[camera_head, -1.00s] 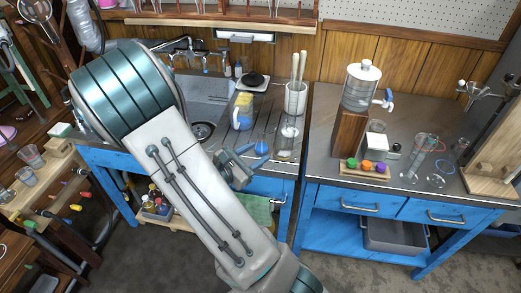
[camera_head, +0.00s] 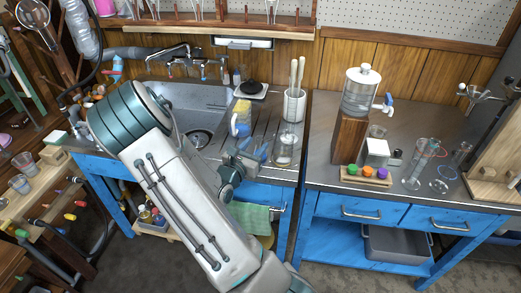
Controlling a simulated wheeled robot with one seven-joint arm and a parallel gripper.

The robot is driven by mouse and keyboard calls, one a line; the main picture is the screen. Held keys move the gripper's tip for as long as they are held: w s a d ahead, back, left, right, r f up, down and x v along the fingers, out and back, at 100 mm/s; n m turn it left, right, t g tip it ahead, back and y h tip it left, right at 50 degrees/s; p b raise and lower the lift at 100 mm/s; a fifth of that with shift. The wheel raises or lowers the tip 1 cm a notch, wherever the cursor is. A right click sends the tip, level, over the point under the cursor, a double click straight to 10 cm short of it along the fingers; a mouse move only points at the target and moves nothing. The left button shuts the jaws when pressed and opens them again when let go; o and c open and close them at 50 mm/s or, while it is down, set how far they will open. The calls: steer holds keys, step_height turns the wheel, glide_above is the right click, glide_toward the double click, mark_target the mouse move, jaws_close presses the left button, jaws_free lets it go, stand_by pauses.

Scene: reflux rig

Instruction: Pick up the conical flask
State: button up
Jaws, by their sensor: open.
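The conical flask (camera_head: 265,149), with blue liquid in it, stands on the dark counter to the right of the sink, near the front edge. It is partly hidden by my gripper (camera_head: 257,156), which is right in front of it at about flask height. My gripper is open. Whether the fingers are around the flask or just short of it, I cannot tell from this view.
A white holder with rods (camera_head: 294,105) stands behind right, with a glass vessel (camera_head: 285,150) close to the flask's right. The sink (camera_head: 205,105) lies left.

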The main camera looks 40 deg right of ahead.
steer(key=x, duration=0.5)
steer(key=shift+s+f, duration=0.15)
steer(key=shift+f, duration=0.1)
steer(key=c, duration=0.7)
steer(key=shift+c, duration=0.2)
step_height(320, 180, up, 10)
steer(key=p, duration=0.2)
step_height(320, 180, up, 5)
steer(key=p, duration=0.4)
glide_above(258, 144)
steer(key=x, duration=0.3)
steer(key=shift+d, duration=0.2)
